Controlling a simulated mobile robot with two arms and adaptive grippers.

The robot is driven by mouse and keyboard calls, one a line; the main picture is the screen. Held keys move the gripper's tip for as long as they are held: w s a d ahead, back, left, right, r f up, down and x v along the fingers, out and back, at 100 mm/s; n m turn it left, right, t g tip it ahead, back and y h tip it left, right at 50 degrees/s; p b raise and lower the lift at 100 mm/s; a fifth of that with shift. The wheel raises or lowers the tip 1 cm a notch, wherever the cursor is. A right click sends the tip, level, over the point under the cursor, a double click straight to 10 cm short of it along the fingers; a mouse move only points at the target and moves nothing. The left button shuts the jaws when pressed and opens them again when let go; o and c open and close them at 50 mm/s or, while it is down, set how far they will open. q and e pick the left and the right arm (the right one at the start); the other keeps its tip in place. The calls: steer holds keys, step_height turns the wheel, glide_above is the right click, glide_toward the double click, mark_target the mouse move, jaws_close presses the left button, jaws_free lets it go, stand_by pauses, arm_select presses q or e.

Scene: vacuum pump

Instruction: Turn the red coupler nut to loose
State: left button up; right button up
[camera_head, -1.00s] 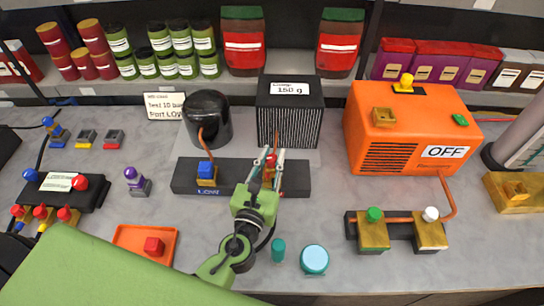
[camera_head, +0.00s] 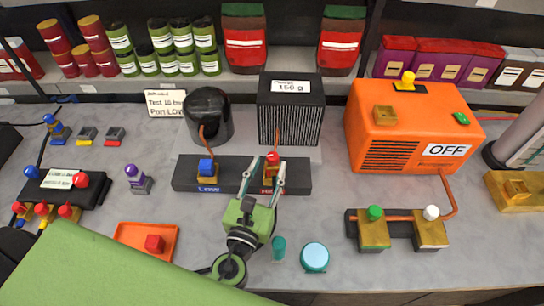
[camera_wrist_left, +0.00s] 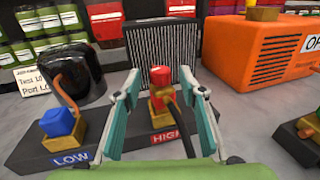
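The red coupler nut (camera_head: 272,158) sits on a brass fitting at the HIGH end of the dark manifold block (camera_head: 225,182). In the left wrist view the red nut (camera_wrist_left: 160,76) stands upright between my left gripper's fingers, farther out than they reach or near their tips. My left gripper (camera_head: 262,178) is open, with a finger on each side of the nut and no clear contact. A dark hose runs from the brass fitting toward the wrist camera. A blue nut (camera_head: 206,167) sits on the LOW end of the block. My right gripper is not in view.
A black dome (camera_head: 208,115) and a finned black box (camera_head: 290,112) stand behind the block. An orange pump (camera_head: 410,130) marked OFF is at the right. An orange tray (camera_head: 130,232), a teal cylinder (camera_head: 279,248) and a round teal-rimmed dish (camera_head: 315,257) lie near the front.

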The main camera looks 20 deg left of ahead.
arm_select(q)
steer(key=s, duration=0.7)
steer(key=shift+s, duration=0.25)
steer(key=shift+d+r, duration=0.1)
steer(key=shift+r, duration=0.05)
